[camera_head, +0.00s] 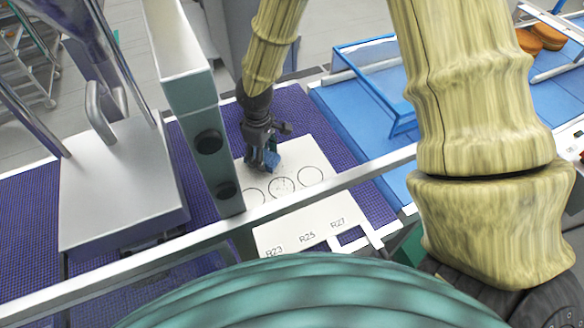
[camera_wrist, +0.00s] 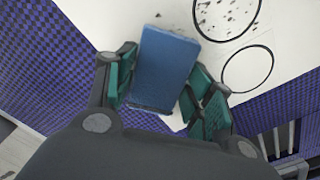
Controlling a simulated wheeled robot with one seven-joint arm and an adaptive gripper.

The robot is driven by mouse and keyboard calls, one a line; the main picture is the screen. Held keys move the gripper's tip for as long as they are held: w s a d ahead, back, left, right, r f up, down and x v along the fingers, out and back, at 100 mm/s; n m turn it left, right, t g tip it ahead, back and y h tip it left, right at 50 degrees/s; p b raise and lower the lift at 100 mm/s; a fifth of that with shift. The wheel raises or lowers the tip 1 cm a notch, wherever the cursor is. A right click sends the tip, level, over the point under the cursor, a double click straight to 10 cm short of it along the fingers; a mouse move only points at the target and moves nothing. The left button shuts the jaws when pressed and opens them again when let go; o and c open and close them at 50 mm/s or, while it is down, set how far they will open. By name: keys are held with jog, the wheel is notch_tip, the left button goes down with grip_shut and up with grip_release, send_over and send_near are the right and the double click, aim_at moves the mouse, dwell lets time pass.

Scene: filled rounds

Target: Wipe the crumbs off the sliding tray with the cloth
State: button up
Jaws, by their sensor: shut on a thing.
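The white sliding tray (camera_head: 290,157) lies on a purple woven belt, with drawn circles and the labels R23, R25 and R27 along its near edge. Dark crumbs (camera_wrist: 228,16) are scattered in and around one circle in the wrist view; they look like tiny specks in the head view. My gripper (camera_head: 262,160) is over the far left part of the tray. In the wrist view its green-padded fingers (camera_wrist: 160,90) are shut on the blue cloth (camera_wrist: 165,62), a folded rectangular block. Whether the cloth touches the tray is hard to tell.
A grey metal post (camera_head: 190,90) with black knobs stands just left of the tray. A metal rail (camera_head: 300,203) crosses in front over the tray. A metal hopper-like machine (camera_head: 120,185) is at left. A blue open-framed box (camera_head: 375,85) stands on blue surface at right.

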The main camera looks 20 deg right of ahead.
jog(key=r, duration=0.1)
jog(key=r+p, duration=0.1)
jog(key=r, duration=0.2)
jog(key=shift+s+p, duration=0.35)
jog(key=shift+p, duration=0.05)
jog(key=shift+w+r+p, duration=0.3)
jog(key=shift+r+p, duration=0.25)
jog(key=shift+s+r+p, duration=0.25)
jog(key=shift+r+p, duration=0.45)
jog(key=shift+r, duration=0.3)
jog(key=shift+w, duration=0.1)
